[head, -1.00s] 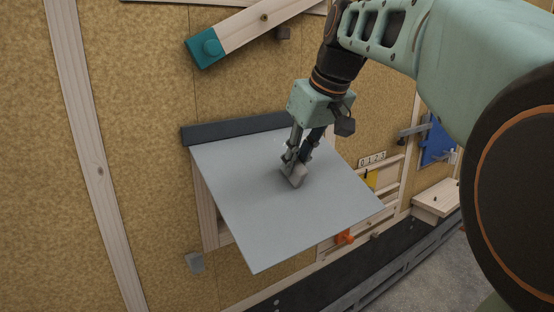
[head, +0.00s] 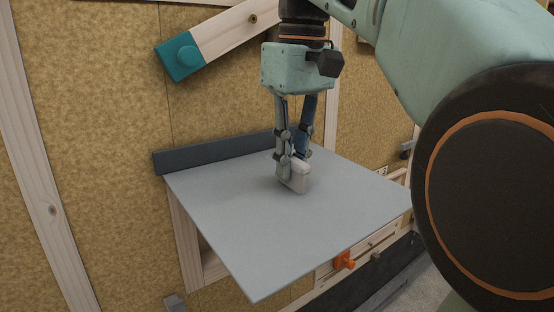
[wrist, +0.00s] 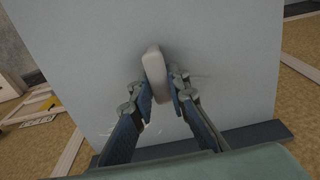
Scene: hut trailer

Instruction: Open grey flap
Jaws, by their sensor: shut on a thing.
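The grey flap (head: 265,235) is a flat panel hinged along a dark bar (head: 215,155) on the wall. It stands out from the wall, close to level, above a wooden frame. A pale block-like handle (head: 297,181) sits on its upper face. My gripper (head: 291,170) points down from above with its fingers closed on this handle. In the wrist view, the handle (wrist: 154,72) lies between the fingertips of my gripper (wrist: 161,92), with the flap (wrist: 215,70) filling most of the view behind.
A wooden bar with a teal end (head: 180,58) is on the wall above the flap. An orange knob (head: 344,261) sits on a wooden rail below right. A small grey tab (head: 174,302) is at the lower left. My arm covers much of the right side.

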